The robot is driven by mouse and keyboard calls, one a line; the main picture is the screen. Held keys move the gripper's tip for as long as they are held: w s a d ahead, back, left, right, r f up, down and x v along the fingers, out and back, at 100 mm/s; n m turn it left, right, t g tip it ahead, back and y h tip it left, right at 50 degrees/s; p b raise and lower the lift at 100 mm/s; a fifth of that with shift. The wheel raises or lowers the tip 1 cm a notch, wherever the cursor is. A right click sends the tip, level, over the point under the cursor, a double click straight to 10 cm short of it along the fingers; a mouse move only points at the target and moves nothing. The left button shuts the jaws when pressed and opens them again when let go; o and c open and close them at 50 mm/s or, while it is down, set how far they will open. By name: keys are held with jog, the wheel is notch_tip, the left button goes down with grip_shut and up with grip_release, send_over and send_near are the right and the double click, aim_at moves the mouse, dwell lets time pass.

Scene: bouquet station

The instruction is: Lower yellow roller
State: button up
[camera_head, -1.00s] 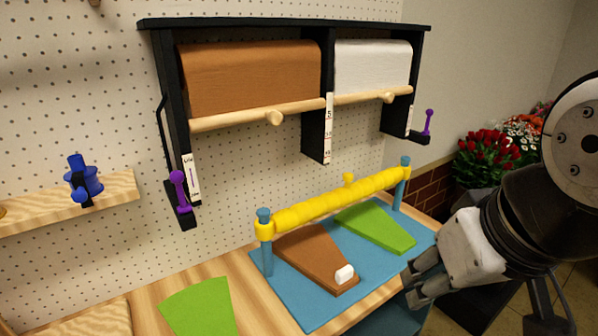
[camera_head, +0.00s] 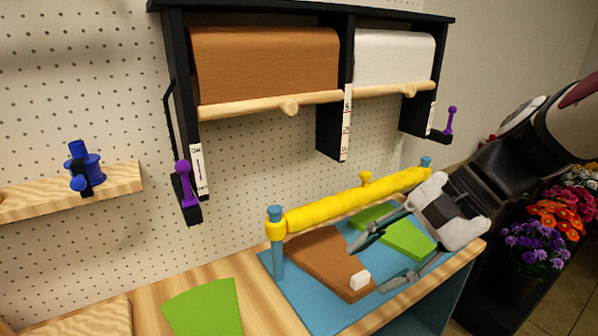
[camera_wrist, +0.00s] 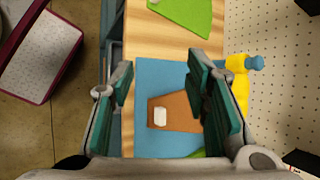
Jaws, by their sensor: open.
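The yellow roller (camera_head: 345,202) is a long bar with a small knob on top. It is held between two blue posts, raised above the blue mat (camera_head: 310,308). A brown wedge-shaped piece (camera_head: 322,258) with a white block (camera_head: 360,280) on it lies under and in front of the roller, beside a green piece (camera_head: 408,240). My gripper (camera_head: 372,262) is open and empty, over the right side of the mat, in front of the roller. In the wrist view the roller's end (camera_wrist: 240,85) shows at right, partly hidden by a finger, and the brown piece (camera_wrist: 180,112) lies between the fingers.
A black rack with a brown paper roll (camera_head: 265,62) and a white roll (camera_head: 393,58) hangs on the pegboard above. A loose green piece (camera_head: 203,308) lies on the wooden table at left. Flowers (camera_head: 555,215) stand at right.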

jog(key=w+d+f+m+t+y+b, duration=0.1)
jog(key=w+d+m+y, duration=0.15)
jog(key=w+m, duration=0.35)
jog(key=m+t+y+b, duration=0.3)
jog(key=m+t, duration=0.7)
send_near(365, 176)
jog(key=x, duration=0.7)
jog(key=w+d+x, duration=0.1)
jog(key=x, duration=0.2)
jog(key=shift+w+a+f, duration=0.2)
jog(key=shift+a+f, duration=0.05)
jog(key=shift+f, duration=0.1)
grip_shut()
